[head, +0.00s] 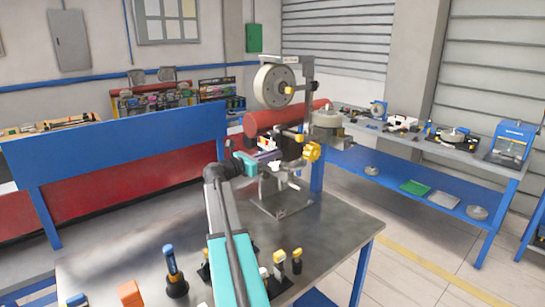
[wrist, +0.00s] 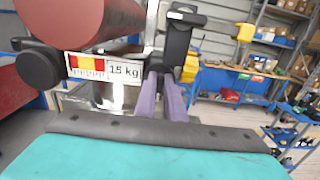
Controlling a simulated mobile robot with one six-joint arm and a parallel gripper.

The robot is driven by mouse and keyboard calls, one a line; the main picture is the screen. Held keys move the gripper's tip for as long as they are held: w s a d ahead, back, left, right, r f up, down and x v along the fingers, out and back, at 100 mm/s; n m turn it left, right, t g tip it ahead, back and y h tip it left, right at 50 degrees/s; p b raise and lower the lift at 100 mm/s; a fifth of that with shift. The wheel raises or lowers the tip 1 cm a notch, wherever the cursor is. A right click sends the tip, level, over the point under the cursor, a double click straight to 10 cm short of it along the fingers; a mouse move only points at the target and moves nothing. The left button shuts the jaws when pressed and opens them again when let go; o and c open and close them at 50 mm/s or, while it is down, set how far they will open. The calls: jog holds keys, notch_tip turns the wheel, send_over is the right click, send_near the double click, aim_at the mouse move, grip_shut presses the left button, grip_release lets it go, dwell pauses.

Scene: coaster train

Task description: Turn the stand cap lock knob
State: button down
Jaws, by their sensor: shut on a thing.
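A metal stand (head: 283,205) rises from the grey workbench, with a pale round wheel (head: 274,86) at its top. My gripper (head: 274,158) reaches the stand's middle from the left. In the wrist view, its two purple fingers (wrist: 166,85) are close together at a dark piece below a black upright block (wrist: 178,38). My gripper is shut on this dark piece, which looks to be the stand cap lock knob. The fingers mostly hide it, so its turn angle cannot be told. A large yellow knob (head: 312,152) sits to the right of the fingers.
A red cylinder (wrist: 68,22) and a "15 kg" plate (wrist: 103,69) are close to the fingers at left. Several small tools, including a blue-topped one (head: 169,262), stand on the workbench (head: 330,235) front. A blue side bench (head: 440,165) is at right.

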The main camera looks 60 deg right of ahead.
jog(key=shift+m+b, duration=0.4)
jog(key=m+b, duration=0.5)
jog(key=b, duration=0.1)
jog(key=m+b, duration=0.6)
jog(key=b, duration=0.1)
jog(key=s+f+m+b, duration=0.1)
jog(key=m+b, duration=0.5)
jog(key=shift+a, duration=0.1)
jog(key=shift+r+m, duration=0.1)
jog(key=shift+m, duration=0.2)
jog(key=c, duration=1.8)
grip_release()
jog(key=shift+c, duration=0.2)
jog(key=shift+a, duration=0.1)
